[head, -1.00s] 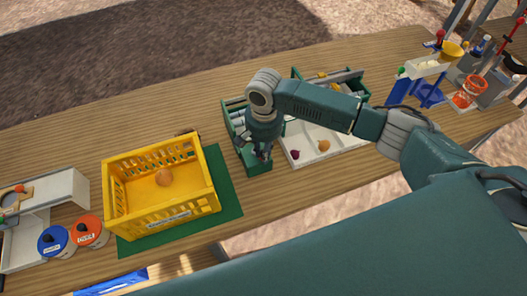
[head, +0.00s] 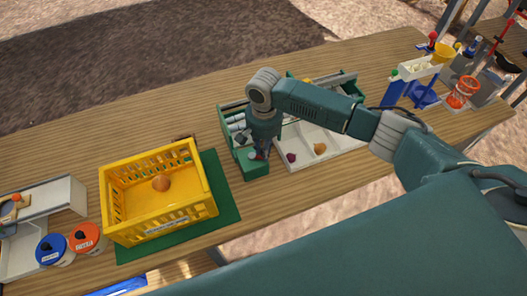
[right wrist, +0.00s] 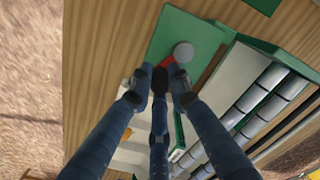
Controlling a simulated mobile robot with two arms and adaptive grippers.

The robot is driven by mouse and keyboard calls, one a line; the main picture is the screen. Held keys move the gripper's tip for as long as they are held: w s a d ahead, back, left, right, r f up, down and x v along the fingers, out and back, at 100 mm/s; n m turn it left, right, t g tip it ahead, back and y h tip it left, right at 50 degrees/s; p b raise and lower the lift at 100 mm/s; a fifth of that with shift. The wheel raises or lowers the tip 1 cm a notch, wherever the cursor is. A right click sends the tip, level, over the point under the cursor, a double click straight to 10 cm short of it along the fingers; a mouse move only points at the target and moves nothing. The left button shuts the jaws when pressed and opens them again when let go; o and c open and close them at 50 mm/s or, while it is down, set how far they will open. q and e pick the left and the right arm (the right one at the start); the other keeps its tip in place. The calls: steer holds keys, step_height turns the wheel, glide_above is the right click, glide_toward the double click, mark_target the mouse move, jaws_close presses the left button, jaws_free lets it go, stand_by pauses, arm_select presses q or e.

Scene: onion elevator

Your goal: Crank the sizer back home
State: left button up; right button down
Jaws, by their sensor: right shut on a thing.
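The sizer is a green machine (head: 254,170) with a bed of grey rollers (head: 236,127), left of the white sorting tray. In the right wrist view its green end plate (right wrist: 185,25) carries a crank with a grey round hub (right wrist: 183,52) and a short red arm (right wrist: 168,62). My right gripper (head: 262,153) points down over the sizer's front end. In the right wrist view its fingers (right wrist: 160,80) are closed around the crank's outer end, which they mostly hide. My left gripper is not in view.
A yellow crate (head: 158,222) with one onion (head: 161,183) stands on a green mat (head: 226,205) left of the sizer. A white tray (head: 335,140) with onions lies to the right. Blue and orange-lidded tubs (head: 86,238) stand at the front left.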

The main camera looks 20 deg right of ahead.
steer(key=shift+w, duration=0.8)
steer(key=shift+w, duration=0.7)
steer(key=shift+a, duration=0.15)
